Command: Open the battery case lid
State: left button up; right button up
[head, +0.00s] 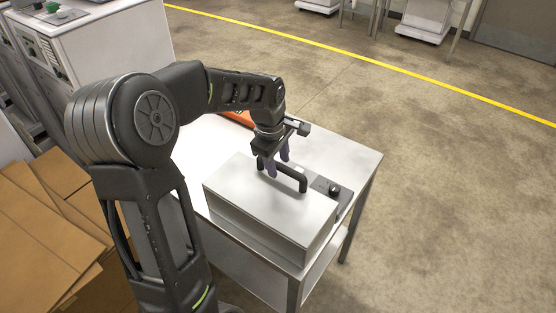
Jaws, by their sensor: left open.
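The battery case (262,232) is a grey metal box standing on a table. Its flat lid (252,196) lies shut on top and carries a black bar handle (293,177). My left gripper (277,166) is over the lid, its fingers pointing down at the handle's far left end. The fingers are open; the picture does not show clearly whether they touch or straddle the handle. My right gripper is not in the view.
The light table (358,167) has bare room at its far right. A black knob (334,190) sits on a grey strip beside the case. An orange object (238,117) lies behind my arm. Cardboard boxes (45,225) stand at left, a white machine (110,50) behind.

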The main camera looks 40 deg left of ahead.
pick_arm(q)
grip_shut()
dwell(0.4)
dwell(1.0)
